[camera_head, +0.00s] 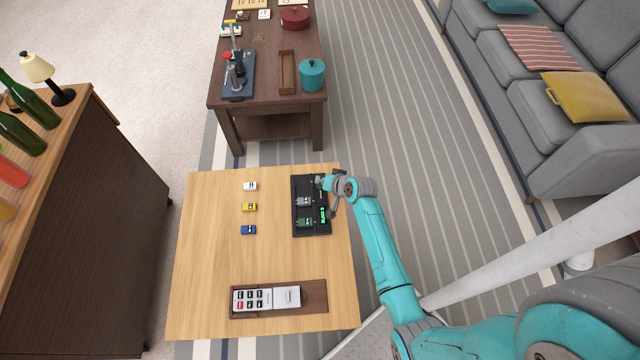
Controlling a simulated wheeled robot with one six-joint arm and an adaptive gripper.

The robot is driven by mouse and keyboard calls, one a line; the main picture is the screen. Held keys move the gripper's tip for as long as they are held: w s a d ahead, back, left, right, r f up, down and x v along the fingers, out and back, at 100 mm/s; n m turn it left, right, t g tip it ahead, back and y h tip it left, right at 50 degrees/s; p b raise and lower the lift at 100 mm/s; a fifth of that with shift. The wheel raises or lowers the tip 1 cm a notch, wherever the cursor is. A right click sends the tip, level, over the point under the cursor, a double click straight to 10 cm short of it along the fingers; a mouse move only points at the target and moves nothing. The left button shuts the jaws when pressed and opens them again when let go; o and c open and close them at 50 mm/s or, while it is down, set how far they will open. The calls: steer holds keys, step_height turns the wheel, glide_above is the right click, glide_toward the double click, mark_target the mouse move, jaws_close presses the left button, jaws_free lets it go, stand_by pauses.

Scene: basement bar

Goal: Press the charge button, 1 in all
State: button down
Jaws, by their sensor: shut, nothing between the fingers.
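A black charging panel (311,230) lies near the right edge of the light wooden table. A small grey block-like item (304,201) and a green one (304,223) sit on it, beside a lit green strip (323,214). My gripper (322,184) is shut and empty at the far right part of the panel. My gripper and wrist cover part of that end. I cannot make out a charge button, nor whether the fingertips touch the panel.
Small white (250,186), yellow (249,207) and blue (248,230) items stand in a row left of the panel. A wooden tray (315,297) with a grey keyed unit (253,299) lies at the near edge. The table's middle is clear. A dark table (270,120) stands beyond.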

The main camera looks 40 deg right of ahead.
steer(key=shift+f, duration=0.4)
stand_by(0.6)
steer(key=shift+r, duration=0.8)
steer(key=shift+r, duration=2.5)
steer(key=shift+s, duration=0.1)
